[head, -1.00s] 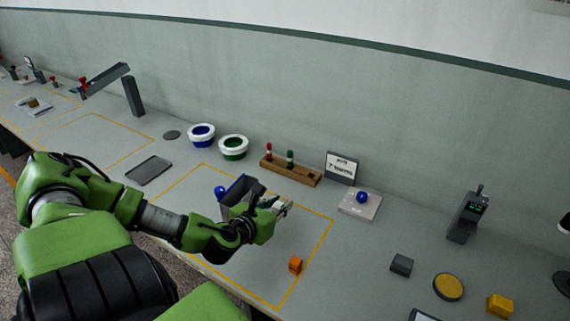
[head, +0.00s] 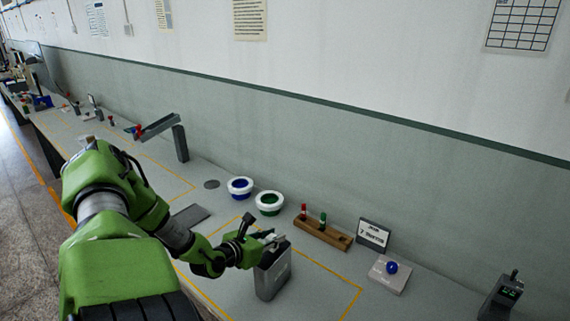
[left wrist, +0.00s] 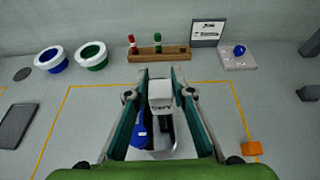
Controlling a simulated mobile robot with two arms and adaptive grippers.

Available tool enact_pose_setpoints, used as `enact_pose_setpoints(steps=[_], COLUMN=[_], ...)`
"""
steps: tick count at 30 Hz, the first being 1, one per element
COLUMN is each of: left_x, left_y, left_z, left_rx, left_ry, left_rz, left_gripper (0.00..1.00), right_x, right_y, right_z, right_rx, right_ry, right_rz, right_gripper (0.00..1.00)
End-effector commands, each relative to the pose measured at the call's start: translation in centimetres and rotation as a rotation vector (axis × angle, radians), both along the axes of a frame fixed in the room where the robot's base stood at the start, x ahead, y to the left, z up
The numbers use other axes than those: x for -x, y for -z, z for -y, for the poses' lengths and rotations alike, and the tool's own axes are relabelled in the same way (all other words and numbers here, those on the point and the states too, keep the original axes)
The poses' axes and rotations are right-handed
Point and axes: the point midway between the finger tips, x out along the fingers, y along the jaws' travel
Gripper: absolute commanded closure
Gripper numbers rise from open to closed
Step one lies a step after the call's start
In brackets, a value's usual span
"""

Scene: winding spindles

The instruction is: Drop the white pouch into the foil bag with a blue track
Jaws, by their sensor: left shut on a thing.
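My left gripper (head: 268,238) is shut on a small white pouch (left wrist: 161,92) with dark lettering, which sits between the fingertips in the left wrist view. A grey foil bag (head: 273,274) stands upright on the bench just below the gripper in the head view. In the left wrist view the bag (left wrist: 165,154) shows between the fingers, with a blue round piece (left wrist: 138,137) at its left side. The fingers and pouch hide part of the bag's mouth, and I cannot tell the exact gap between pouch and bag. My right gripper is not in view.
Behind stand a blue-lined white ring (head: 240,187), a green-lined one (head: 269,203), a wooden rack (head: 322,233) with red and green pegs, a sign (head: 373,234) and a plate (head: 387,276) with a blue ball. An orange cube (left wrist: 250,148) lies at right.

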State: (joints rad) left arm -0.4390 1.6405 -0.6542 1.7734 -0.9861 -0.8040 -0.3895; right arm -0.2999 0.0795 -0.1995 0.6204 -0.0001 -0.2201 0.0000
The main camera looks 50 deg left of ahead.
Motion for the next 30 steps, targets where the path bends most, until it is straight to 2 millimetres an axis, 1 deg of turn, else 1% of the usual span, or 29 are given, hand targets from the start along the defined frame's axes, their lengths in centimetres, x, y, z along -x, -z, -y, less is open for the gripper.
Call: enact_pose_setpoints(steps=[1,5,17,30], left_x=[0.1,0.3,0.3,-1.2], left_y=[0.1,0.3,0.4,0.5], left_z=[-0.5,-1.2,-1.3,-1.7], left_rx=[-0.002,-0.001,0.001,0.001], left_ry=[-0.001,-0.001,0.0,-0.002], left_rz=[0.001,0.001,0.001,0.001], left_gripper=[0.92,0.92,0.92,0.92], right_x=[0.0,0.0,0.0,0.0], right_y=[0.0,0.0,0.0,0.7], right_z=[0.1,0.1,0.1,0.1], right_rx=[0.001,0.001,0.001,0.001], right_ry=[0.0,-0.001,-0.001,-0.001], right_rz=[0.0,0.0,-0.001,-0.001], right_gripper=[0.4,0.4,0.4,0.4])
